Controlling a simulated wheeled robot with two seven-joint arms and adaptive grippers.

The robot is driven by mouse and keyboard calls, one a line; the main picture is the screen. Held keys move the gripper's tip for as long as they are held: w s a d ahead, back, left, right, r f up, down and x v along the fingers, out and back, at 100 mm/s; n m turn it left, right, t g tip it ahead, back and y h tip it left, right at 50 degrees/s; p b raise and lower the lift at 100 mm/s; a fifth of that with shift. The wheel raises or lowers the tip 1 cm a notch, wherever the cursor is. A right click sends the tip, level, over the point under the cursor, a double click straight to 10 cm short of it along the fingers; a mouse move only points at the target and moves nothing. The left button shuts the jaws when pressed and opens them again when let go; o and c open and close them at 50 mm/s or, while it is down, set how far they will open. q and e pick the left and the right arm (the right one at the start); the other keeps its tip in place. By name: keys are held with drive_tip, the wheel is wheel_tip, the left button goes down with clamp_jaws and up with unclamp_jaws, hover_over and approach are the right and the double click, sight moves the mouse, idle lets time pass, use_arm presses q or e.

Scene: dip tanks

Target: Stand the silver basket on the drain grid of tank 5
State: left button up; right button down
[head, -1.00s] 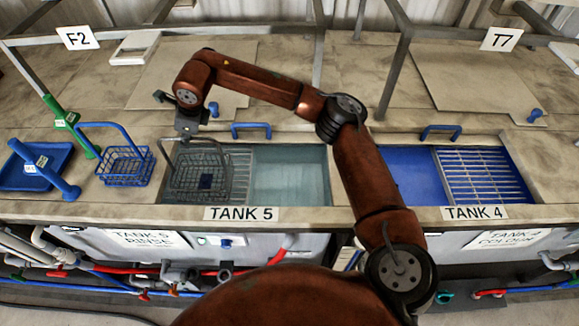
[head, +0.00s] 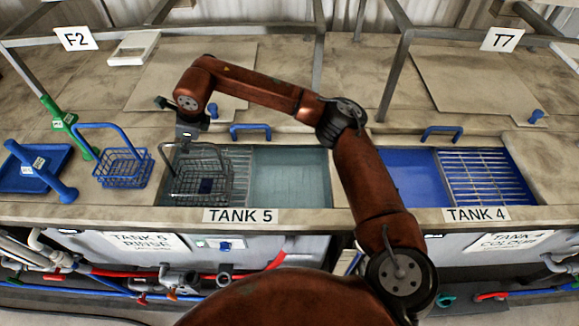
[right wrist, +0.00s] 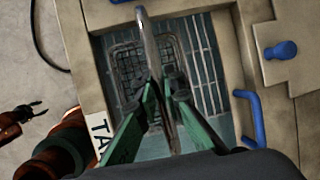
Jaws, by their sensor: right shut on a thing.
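The silver basket (head: 200,185) is a grey wire basket, upright in the left part of tank 5 (head: 292,178), over its drain grid (head: 240,165). A small dark blue patch shows inside it. My right gripper (head: 188,138) is above it, shut on its handle. In the right wrist view the green fingers (right wrist: 162,92) close on the handle (right wrist: 148,45), with the basket (right wrist: 140,72) below against the grid bars (right wrist: 203,60). I cannot tell whether its base touches the grid. My left gripper (right wrist: 32,110) shows small at the left of that view; its jaw state is unclear.
A blue wire basket (head: 123,168) and a blue tray (head: 30,172) stand left of tank 5. A blue handle (head: 250,130) is behind the tank. Tank 4 (head: 408,175), with blue liquid and its own grid (head: 482,178), is to the right. My right arm crosses above the counter between them.

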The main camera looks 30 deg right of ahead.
drive_tip(key=shift+f, duration=0.15)
drive_tip(key=c, duration=2)
unclamp_jaws()
drive_tip(key=shift+o, duration=0.2)
drive_tip(key=shift+f, duration=0.1)
drive_tip(key=shift+f, duration=0.1)
drive_tip(key=v, duration=1.2)
